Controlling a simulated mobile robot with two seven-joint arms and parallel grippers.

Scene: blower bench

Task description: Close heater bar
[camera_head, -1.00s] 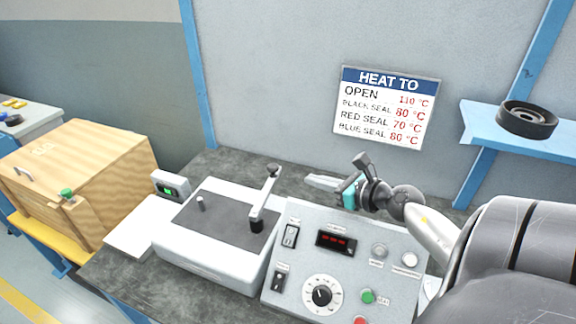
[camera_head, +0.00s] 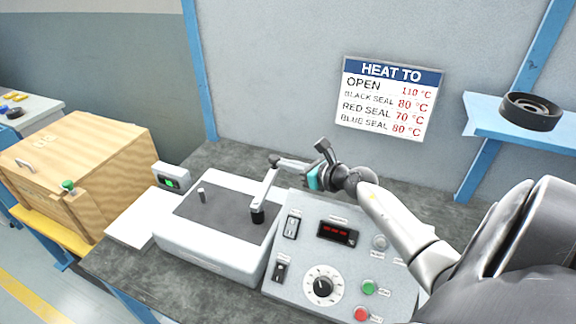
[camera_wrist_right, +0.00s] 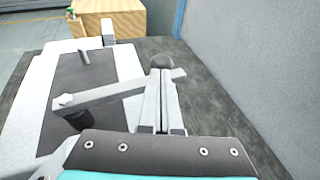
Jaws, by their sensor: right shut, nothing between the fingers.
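The heater bar (camera_head: 266,189) is a light grey arm with a dark ball knob at its far end. It rises from a dark pivot on the white heater unit (camera_head: 205,234) and stands swung toward the back right, off most of the dark plate (camera_head: 220,210). In the right wrist view the bar (camera_wrist_right: 105,96) crosses in front of the fingers. My right gripper (camera_head: 290,164) is shut and empty, its fingertips close beside the knob; I cannot tell whether they touch. The right wrist view shows its shut fingers (camera_wrist_right: 162,105) just short of the knob (camera_wrist_right: 161,62). My left gripper is out of view.
A control panel (camera_head: 300,272) with a dial and buttons stands to the right of the unit, below my right arm. A small green display (camera_head: 171,178) and a wooden box (camera_head: 75,170) are at left. The wall behind bears a heat sign (camera_head: 388,100). A shelf (camera_head: 490,118) is at right.

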